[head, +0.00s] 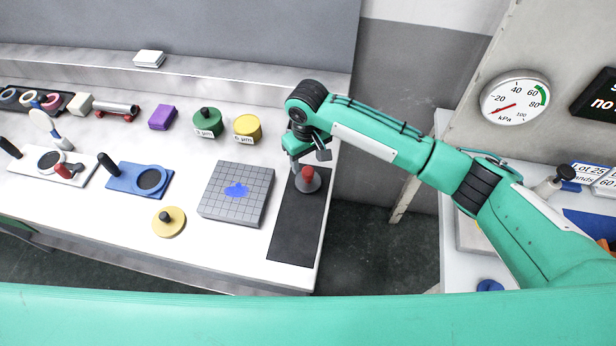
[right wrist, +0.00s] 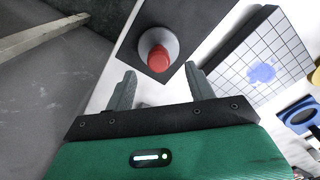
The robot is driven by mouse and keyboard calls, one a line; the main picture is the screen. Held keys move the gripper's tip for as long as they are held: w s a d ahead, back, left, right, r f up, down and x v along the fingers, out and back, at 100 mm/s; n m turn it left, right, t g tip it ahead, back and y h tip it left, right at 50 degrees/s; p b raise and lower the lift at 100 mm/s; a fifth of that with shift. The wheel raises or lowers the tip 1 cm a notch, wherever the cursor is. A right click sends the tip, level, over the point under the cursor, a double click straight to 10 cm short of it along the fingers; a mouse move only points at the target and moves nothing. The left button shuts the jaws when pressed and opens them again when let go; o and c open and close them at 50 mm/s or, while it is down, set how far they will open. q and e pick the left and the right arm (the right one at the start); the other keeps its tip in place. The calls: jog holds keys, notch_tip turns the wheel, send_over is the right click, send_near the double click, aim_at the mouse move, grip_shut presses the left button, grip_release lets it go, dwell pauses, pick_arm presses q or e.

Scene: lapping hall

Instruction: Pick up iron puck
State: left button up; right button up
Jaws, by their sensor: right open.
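The iron puck (head: 309,183) is a grey disc with a red knob. It stands on a black mat (head: 291,237) at the right end of the bench. My right gripper (head: 308,161) is above the puck, pointing down, with its fingers apart and nothing between them. In the right wrist view the puck (right wrist: 158,47) with its red knob lies just beyond the open fingertips (right wrist: 160,72), roughly centred between them. The fingers look clear of the knob. My left gripper is in neither view.
Left of the mat is a gridded grey plate (head: 236,194) with a blue smear. A yellow disc with a black knob (head: 169,222) lies near the front. The bench's right edge is close beside the mat.

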aim_at(308, 170)
jog(key=shift+f, duration=0.95)
jog(key=shift+f+p, duration=0.4)
jog(key=shift+f, duration=0.15)
notch_tip(308, 170, down, 4)
jog(key=shift+w+f+p, duration=0.15)
jog(key=shift+f+p, duration=0.05)
jog(key=shift+p, duration=0.3)
jog(key=shift+c, duration=0.4)
jog(key=c, duration=1.1)
jog(key=shift+r, duration=0.1)
grip_shut()
